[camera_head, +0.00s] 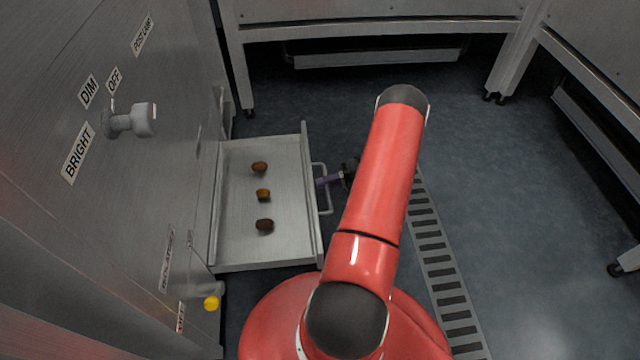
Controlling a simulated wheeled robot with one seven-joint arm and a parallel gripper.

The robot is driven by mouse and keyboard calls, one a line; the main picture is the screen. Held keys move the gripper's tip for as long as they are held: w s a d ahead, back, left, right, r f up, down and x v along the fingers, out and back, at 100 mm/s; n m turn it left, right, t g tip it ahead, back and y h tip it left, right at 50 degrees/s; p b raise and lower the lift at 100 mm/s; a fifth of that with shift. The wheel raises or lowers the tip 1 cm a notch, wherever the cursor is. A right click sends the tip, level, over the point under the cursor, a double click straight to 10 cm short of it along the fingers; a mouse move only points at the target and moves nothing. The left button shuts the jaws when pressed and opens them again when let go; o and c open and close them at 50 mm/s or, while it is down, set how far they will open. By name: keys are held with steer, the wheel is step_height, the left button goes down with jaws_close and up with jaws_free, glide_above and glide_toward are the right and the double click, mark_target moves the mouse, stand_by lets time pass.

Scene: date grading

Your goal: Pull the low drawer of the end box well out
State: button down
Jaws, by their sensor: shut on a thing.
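The low drawer (285,238) is a shallow grey metal tray and stands well out from the grey box (60,215) on the left. Three brown dates lie in it in a row: a far one (259,167), a middle one (263,195) and a near one (265,225). A bar handle (327,200) is on the drawer's right-hand front. My gripper (325,181) is at this handle and shut on it, partly hidden behind my red arm.
A rotary knob (143,119) with labels BRIGHT, DIM and OFF juts from the box face. A yellow-tipped knob (211,303) sticks out low near the drawer. A slotted floor drain (437,250) runs right of my arm. Metal tables (380,30) stand behind; the floor at right is clear.

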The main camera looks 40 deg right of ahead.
steer(key=shift+s+d, duration=0.25)
steer(key=shift+d, duration=0.15)
steer(key=c, duration=1.5)
jaws_free()
steer(key=shift+c, duration=0.2)
steer(key=v, duration=0.7)
steer(key=shift+s+d, duration=0.2)
steer(key=shift+d, duration=0.1)
steer(key=shift+r, duration=0.1)
